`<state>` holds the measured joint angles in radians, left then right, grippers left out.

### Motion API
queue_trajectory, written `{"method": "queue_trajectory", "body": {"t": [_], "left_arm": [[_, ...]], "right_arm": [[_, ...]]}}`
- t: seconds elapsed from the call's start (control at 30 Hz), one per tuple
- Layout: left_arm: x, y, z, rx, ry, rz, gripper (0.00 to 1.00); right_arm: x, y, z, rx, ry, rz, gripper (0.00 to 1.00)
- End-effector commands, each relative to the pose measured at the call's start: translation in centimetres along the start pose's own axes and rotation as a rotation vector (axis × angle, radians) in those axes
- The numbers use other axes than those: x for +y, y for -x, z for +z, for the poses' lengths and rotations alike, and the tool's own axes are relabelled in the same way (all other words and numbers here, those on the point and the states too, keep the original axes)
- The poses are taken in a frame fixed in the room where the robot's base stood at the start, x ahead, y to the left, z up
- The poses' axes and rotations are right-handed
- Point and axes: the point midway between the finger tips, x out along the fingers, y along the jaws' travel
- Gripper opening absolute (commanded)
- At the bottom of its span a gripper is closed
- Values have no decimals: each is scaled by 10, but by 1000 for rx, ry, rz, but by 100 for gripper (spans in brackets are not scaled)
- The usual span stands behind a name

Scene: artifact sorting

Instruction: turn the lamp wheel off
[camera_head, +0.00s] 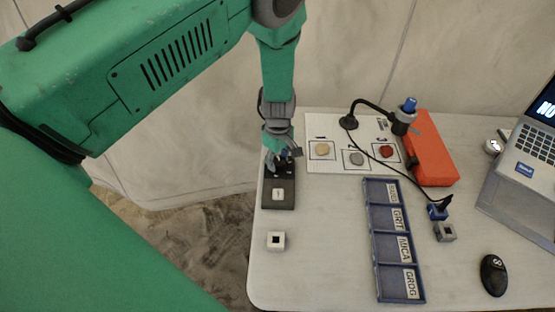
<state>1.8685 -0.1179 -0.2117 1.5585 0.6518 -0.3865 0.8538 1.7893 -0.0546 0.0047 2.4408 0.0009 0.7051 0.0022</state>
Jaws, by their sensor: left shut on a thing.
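My left gripper (281,163) reaches down from above to the far end of a black control box (291,206) at the table's left edge. It is shut on a small part there, which I take to be the lamp wheel; the fingers hide most of it. My right gripper is not in view.
A white sheet (317,131) holds several round stones. Right of it are an orange case (430,150) and a laptop (540,143). A blue labelled tray (380,254) stands mid-table. A small white block (276,241) and a black mouse (493,275) lie nearer. The table's front left is mostly clear.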

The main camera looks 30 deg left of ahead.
Motion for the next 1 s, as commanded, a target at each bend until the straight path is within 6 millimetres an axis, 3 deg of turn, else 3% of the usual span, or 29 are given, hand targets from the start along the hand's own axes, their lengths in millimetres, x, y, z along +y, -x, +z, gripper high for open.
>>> {"method": "queue_trajectory", "body": {"t": [0.03,0.2,0.23,0.3,0.67,0.77,1.0], "left_arm": [[-5,-5,8,-15,-2,-15,5],[-5,-5,8,-15,-2,-14,5],[-5,-5,8,-15,-2,-14,38],[-4,-5,8,-14,-3,-13,55],[-2,2,3,-9,-3,-2,55],[0,14,3,-7,-3,1,55],[0,64,4,-7,-5,-1,55]], "right_arm": [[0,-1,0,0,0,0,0],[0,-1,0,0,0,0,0],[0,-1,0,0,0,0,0],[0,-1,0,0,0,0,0],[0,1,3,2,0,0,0],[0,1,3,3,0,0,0],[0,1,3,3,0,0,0]]}}
